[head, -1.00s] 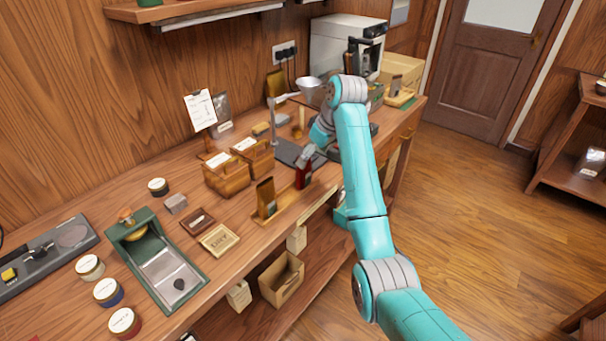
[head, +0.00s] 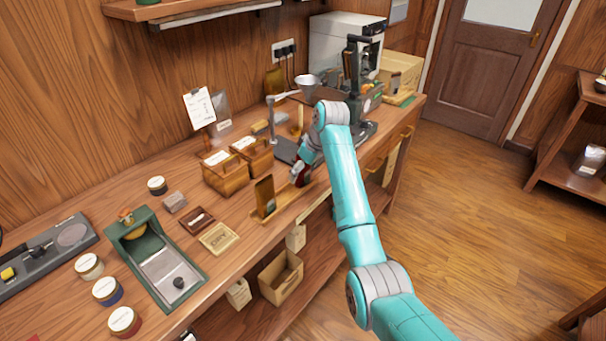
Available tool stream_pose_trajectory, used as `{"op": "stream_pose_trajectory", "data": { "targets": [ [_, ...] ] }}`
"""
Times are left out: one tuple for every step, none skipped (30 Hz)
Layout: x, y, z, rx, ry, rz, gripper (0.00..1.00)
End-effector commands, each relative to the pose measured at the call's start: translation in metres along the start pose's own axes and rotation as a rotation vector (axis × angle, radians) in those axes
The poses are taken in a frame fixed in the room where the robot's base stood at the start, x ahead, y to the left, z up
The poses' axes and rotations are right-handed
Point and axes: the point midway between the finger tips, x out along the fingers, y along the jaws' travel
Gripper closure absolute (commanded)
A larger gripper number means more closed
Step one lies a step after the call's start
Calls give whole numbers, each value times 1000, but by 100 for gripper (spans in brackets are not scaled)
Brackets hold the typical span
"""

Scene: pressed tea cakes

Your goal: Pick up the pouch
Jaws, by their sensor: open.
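A small dark red pouch (head: 301,180) stands at the right end of a narrow wooden stand (head: 284,205) on the counter's front edge. A brown pouch (head: 265,195) stands upright at the left part of the same stand. My gripper (head: 299,172) is open at the red pouch, over its upper part. The gripper and wrist hide much of it, and I cannot tell whether the fingers touch it.
Two wooden boxes (head: 226,180) with labels stand just left of the gripper. Behind it are a funnel (head: 306,85) on a stand and a dark press (head: 352,75). A green tray (head: 165,275) and several round tins (head: 107,290) lie at the left.

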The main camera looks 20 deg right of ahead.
Motion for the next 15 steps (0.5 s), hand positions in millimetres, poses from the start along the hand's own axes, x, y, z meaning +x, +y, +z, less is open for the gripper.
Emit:
{"op": "stream_pose_trajectory", "data": {
  "targets": [
    [0,0,0,0,0,0,11],
    [0,0,0,0,0,0,18],
    [0,0,0,0,0,0,28],
    [0,0,0,0,0,0,36],
    [0,0,0,0,0,0,43],
    [0,0,0,0,0,0,53],
    [0,0,0,0,0,0,59],
    [0,0,0,0,0,0,60],
    [0,0,0,0,0,0,60],
    [0,0,0,0,0,0,60],
    [0,0,0,0,0,0,60],
    [0,0,0,0,0,0,60],
    [0,0,0,0,0,0,60],
    [0,0,0,0,0,0,60],
    [0,0,0,0,0,0,60]
  ]
}}
